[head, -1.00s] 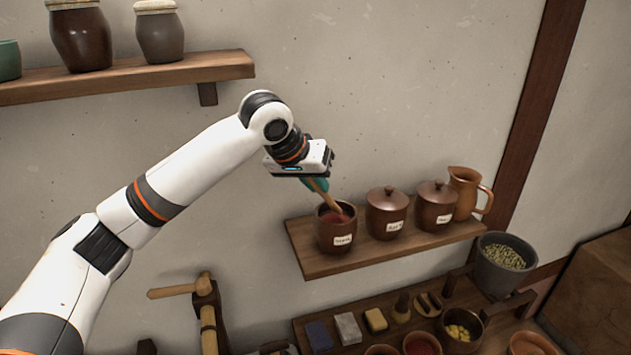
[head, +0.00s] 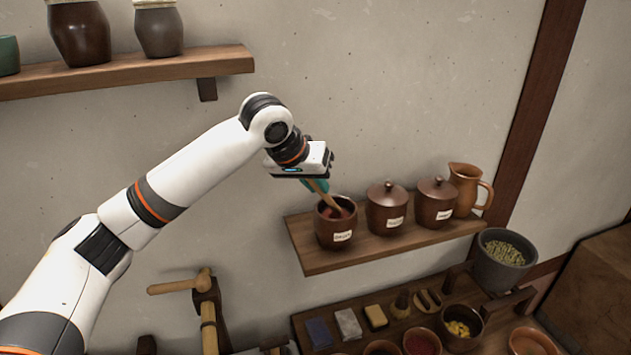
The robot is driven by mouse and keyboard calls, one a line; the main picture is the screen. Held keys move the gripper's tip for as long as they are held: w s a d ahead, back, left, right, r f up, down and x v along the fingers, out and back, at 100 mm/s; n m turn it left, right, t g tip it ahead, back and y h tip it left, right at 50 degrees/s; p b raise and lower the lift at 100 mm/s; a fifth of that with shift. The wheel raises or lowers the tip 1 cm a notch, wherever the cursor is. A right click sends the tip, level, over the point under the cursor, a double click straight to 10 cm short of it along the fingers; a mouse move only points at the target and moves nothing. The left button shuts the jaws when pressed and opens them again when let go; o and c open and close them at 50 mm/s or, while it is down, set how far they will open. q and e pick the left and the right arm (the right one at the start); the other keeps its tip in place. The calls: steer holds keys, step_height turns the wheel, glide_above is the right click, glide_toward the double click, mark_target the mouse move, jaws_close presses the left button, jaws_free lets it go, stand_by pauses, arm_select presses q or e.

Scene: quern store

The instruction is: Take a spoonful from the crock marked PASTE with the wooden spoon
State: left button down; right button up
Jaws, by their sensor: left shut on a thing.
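An open brown crock (head: 336,230) with a small white label stands at the left of the wall shelf. I cannot read its label for sure. Reddish stuff shows inside it. My left gripper (head: 315,184) is just above the crock, shut on the wooden spoon (head: 326,197). The spoon slants down to the right, its lower end inside the crock's mouth. The spoon's bowl is hidden in the crock. My right gripper is not in view.
Two lidded crocks (head: 387,208) (head: 435,203) and a clay jug (head: 467,188) stand to the right on the shelf (head: 318,260). Below, a bench holds blocks, bowls and a grey bucket (head: 503,260). An upper shelf (head: 120,76) carries jars at the left.

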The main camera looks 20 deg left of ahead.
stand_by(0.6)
arm_select(q)
step_height(320, 180, up, 2)
steer(key=shift+r, duration=2.45)
